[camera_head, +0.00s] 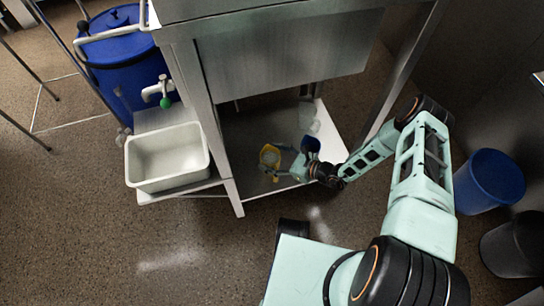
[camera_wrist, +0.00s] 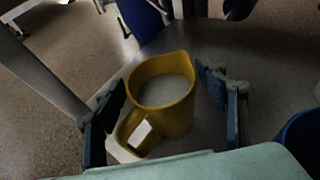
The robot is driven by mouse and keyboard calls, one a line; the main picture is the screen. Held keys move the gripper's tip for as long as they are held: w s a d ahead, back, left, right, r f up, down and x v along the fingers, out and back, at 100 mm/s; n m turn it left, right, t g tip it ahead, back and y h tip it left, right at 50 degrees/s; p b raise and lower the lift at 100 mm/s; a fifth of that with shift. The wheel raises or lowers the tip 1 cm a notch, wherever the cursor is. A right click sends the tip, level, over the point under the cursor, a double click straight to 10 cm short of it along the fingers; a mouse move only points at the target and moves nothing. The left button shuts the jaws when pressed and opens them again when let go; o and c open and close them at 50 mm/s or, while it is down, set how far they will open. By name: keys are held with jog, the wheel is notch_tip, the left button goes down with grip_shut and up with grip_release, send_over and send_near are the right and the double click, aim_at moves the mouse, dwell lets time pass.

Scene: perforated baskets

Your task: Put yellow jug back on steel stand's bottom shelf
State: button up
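The yellow jug (camera_head: 269,156) stands upright on the bottom shelf (camera_head: 240,135) of the steel stand, near the stand's left front leg. In the wrist view the jug (camera_wrist: 160,100) has pale contents or a pale inside, and its handle points toward the camera, with a white patch on it. My gripper (camera_head: 284,161) reaches in low from the right. In the wrist view my gripper (camera_wrist: 162,82) is open, with one finger on each side of the jug. A small gap shows at the right finger; contact at the left finger is unclear.
A dark blue container (camera_head: 310,144) stands on the shelf close to my gripper, with a pale translucent item (camera_head: 315,126) behind. The stand's left leg (camera_head: 225,170) and upper steel body (camera_head: 285,45) bound the space. A white basin (camera_head: 167,158) is at left, a blue bin (camera_head: 489,180) at right.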

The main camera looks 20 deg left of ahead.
jog(key=shift+r, duration=0.1)
jog(key=shift+d+r, duration=0.1)
jog(key=shift+r, duration=0.1)
jog(key=p+v, duration=0.3)
jog(key=v, duration=0.8)
jog(key=shift+s+d, duration=0.1)
jog(key=shift+d, duration=0.25)
jog(key=shift+r, duration=0.1)
